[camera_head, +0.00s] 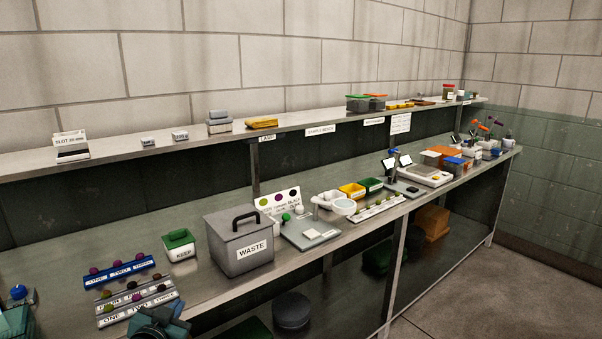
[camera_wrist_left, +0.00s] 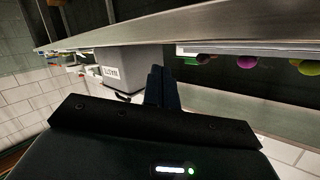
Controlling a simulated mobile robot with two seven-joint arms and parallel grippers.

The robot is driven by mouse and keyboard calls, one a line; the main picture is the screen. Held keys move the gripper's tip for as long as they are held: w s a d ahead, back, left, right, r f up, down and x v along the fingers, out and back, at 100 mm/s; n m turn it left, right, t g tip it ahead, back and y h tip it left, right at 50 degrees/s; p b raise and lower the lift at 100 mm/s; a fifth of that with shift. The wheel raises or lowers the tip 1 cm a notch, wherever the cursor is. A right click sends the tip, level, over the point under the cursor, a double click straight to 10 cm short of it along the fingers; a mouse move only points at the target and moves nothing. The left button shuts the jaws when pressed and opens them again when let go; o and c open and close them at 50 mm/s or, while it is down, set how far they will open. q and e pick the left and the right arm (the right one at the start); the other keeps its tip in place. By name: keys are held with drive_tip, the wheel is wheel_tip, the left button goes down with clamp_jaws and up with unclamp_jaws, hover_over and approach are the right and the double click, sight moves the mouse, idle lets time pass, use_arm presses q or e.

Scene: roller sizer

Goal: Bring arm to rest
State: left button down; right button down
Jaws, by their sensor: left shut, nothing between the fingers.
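My left gripper (camera_head: 160,322) shows at the bottom edge of the head view, in front of the bench and just below the nearest labelled tray. Only a dark part of it is in the picture. In the left wrist view its two dark fingers (camera_wrist_left: 158,85) are together, with nothing between them. That view is turned over, with the bench edge across the top. My right gripper is in neither view.
Labelled trays with coloured balls (camera_head: 122,268) lie close to my left gripper. A grey WASTE bin (camera_head: 240,245) and a green KEEP tub (camera_head: 179,244) stand behind. A teal device (camera_head: 15,320) is cut off at lower left. Floor (camera_head: 470,300) at right is clear.

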use_arm(q)
drive_tip(key=s+d+f+g+h, duration=0.1)
drive_tip(key=s+d+f, duration=0.3)
drive_tip(key=s, duration=0.6)
drive_tip(key=s+d+f+g+h, duration=0.1)
drive_tip(key=s+d+f, duration=0.3)
drive_tip(key=s, duration=0.6)
drive_tip(key=s+d+f+g+h, duration=0.1)
drive_tip(key=s+d+f, duration=0.3)
drive_tip(key=s, duration=0.6)
drive_tip(key=shift+s+d+f+n+g, duration=0.15)
drive_tip(key=shift+d+f+n+g, duration=0.2)
drive_tip(key=shift+d+g, duration=0.45)
